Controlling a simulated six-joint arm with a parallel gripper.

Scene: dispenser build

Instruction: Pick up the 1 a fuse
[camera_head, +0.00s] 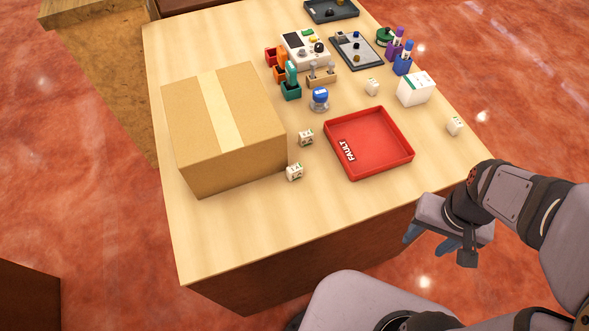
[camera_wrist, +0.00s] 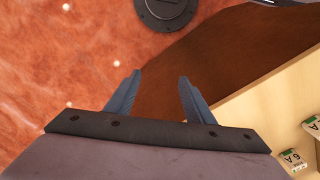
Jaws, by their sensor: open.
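Several small white boxes that look like fuses stand on the table. Two are beside the cardboard box, a nearer one (camera_head: 294,173) and one slightly farther back (camera_head: 306,138). Another (camera_head: 372,87) is behind the red tray, and one (camera_head: 454,126) is near the right edge. Their ratings are too small to read here, so I cannot tell which is the 1 A fuse. In the wrist view two labelled white boxes show at the lower right, one (camera_wrist: 292,160) partly legible with an "A". My gripper (camera_head: 428,240) is open and empty, off the table's front right edge; its fingers (camera_wrist: 160,77) hold nothing.
A large cardboard box (camera_head: 250,140) fills the table's left. A red FAULT tray (camera_head: 400,157) lies right of centre. A blue-topped stamp-like item (camera_head: 320,97), a white box (camera_head: 417,90), a device (camera_head: 295,40) and dark trays stand farther back. The front left of the table (camera_head: 225,235) is bare.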

